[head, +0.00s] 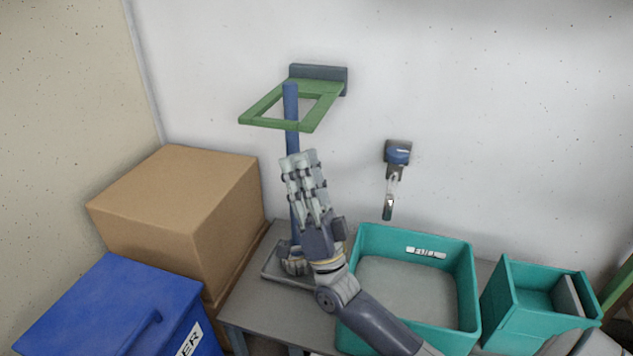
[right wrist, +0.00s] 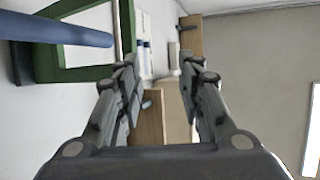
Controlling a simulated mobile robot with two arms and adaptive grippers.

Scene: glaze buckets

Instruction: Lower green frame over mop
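The green frame (head: 320,112) juts from a dark bracket on the back wall. It also shows at the upper left of the right wrist view (right wrist: 80,74). The mop's blue handle (head: 291,100) stands upright, its top overlapping the frame's opening; I cannot tell whether it passes through. The handle also shows in the right wrist view (right wrist: 60,30). The mop's pale head (head: 295,265) is low down, partly hidden by my arm. My right gripper (head: 298,156) is just below the frame, in front of the handle. Its fingers are apart and empty in the right wrist view (right wrist: 157,66). My left gripper is out of view.
A grey tray (head: 270,274) lies under the mop head on the table. A large teal tub (head: 466,285) and a smaller teal bucket (head: 525,312) stand to the right. A cardboard box (head: 170,210) and a blue bin (head: 100,310) are left. A wall hook (head: 397,152) holds a small item.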

